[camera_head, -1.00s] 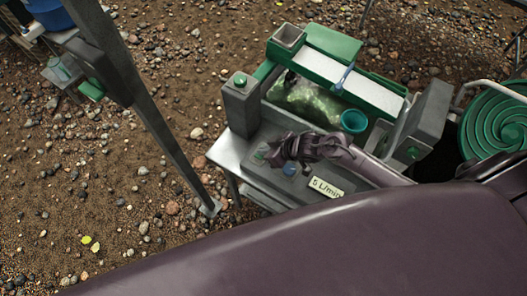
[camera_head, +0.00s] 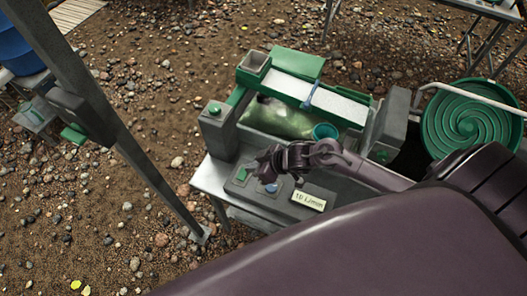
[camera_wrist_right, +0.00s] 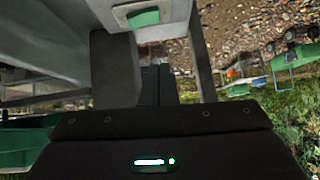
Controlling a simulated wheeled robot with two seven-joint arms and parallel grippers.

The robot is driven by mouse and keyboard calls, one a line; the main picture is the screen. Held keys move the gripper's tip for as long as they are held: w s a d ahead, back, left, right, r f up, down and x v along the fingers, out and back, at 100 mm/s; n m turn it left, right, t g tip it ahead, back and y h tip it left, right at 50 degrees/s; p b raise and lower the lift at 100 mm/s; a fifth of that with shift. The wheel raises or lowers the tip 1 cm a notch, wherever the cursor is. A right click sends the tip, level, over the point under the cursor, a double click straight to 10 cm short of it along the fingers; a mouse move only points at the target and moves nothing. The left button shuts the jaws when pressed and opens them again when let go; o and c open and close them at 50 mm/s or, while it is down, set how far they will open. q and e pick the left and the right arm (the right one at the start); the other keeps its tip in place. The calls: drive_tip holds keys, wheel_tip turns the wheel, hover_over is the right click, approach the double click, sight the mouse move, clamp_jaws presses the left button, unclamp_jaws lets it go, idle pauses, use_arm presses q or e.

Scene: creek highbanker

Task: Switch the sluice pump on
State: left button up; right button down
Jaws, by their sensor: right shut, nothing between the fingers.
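The grey control box (camera_head: 288,204) sits on the metal table. It has a green button (camera_head: 241,175) at its left end, a blue knob (camera_head: 271,187) beside it and a pale readout (camera_head: 309,200) that appears to say 16 L/min. My right gripper (camera_head: 264,168) is shut and empty, just above the box near the button and knob. Whether it touches either one cannot be told. In the right wrist view its dark fingers (camera_wrist_right: 158,86) show together. My left gripper is not in view.
Behind the box is a green sluice (camera_head: 330,98) with a water basin (camera_head: 277,117) and a teal cup (camera_head: 325,132). Grey posts (camera_head: 218,133) flank it. A green spiral wheel (camera_head: 468,120) stands at right. A slanted dark post (camera_head: 125,145) rises at left over pebbly ground.

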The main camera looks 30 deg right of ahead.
drive_tip(key=v, duration=0.5)
drive_tip(key=shift+s+a+r, duration=0.1)
drive_tip(key=shift+s+a, duration=0.05)
drive_tip(key=shift+s, duration=0.15)
drive_tip(key=shift+w, duration=0.1)
